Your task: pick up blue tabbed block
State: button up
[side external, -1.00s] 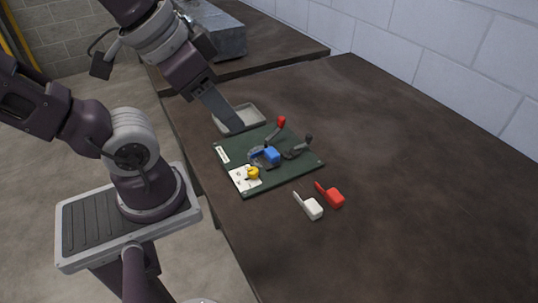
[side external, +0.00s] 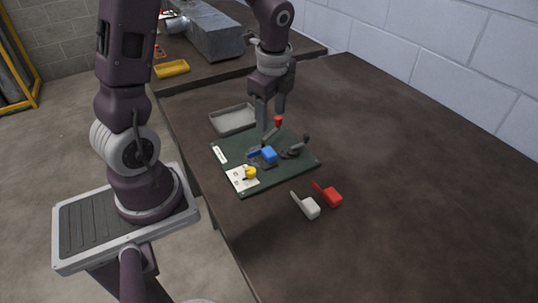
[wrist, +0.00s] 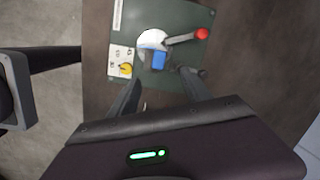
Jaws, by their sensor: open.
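The blue tabbed block (side external: 268,154) sits on the dark green board (side external: 239,186), near the board's middle, beside the lever with the red knob (side external: 278,121). In the wrist view the blue block (wrist: 158,60) shows ahead of my fingertips, against a white round patch, with the red knob (wrist: 202,33) to its right. My gripper (side external: 271,122) is open and empty, pointing down above the back part of the board. In the wrist view its two fingers (wrist: 165,80) are spread apart, one on each side below the block. The block's underside is hidden.
A yellow knob (side external: 249,173) on a white plate and a black-knobbed lever (side external: 299,148) flank the block. A white tabbed block (side external: 311,208) and a red one (side external: 332,197) lie in front. A grey tray (side external: 233,119) stands behind. The table's right side is clear.

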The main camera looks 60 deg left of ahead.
aim_at(268, 150)
jog(key=f+m, duration=0.1)
jog(key=f, duration=0.1)
jog(key=a+f+m, duration=0.1)
jog(key=f, duration=0.1)
jog(key=w+a+f, duration=0.1)
jog(key=f, duration=0.1)
jog(key=shift+a+f+m+g, duration=0.15)
jog(key=shift+a+m+g, duration=0.05)
jog(key=shift+m+g, duration=0.2)
jog(key=f, duration=0.5)
jog(key=shift+s+d+f, duration=0.15)
jog(key=shift+s+f, duration=0.05)
jog(key=shift+f, duration=0.5)
grip_shut()
